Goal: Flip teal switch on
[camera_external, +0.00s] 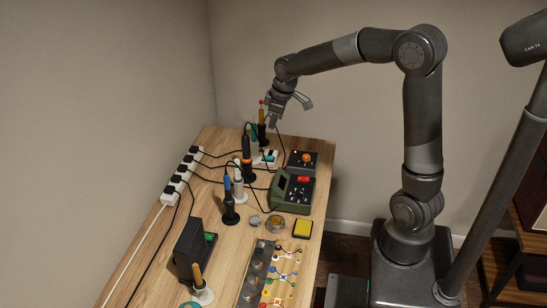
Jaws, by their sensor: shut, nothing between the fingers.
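A small teal part (269,156) sits on a white box at the far end of the workbench (318,150); it looks like the teal switch, but it is too small to tell its position. My gripper (272,123) points down above the far end of the bench, over and slightly behind this box. It is shut with nothing visible in it. It appears apart from the teal part, though the exact height is hard to tell.
Soldering irons in stands, including a black-handled one (246,145) and a blue one (228,186), stand along the bench. A green device (292,190) and a dark box with an orange knob (306,158) are to the right. Cables run to a white power strip (182,177).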

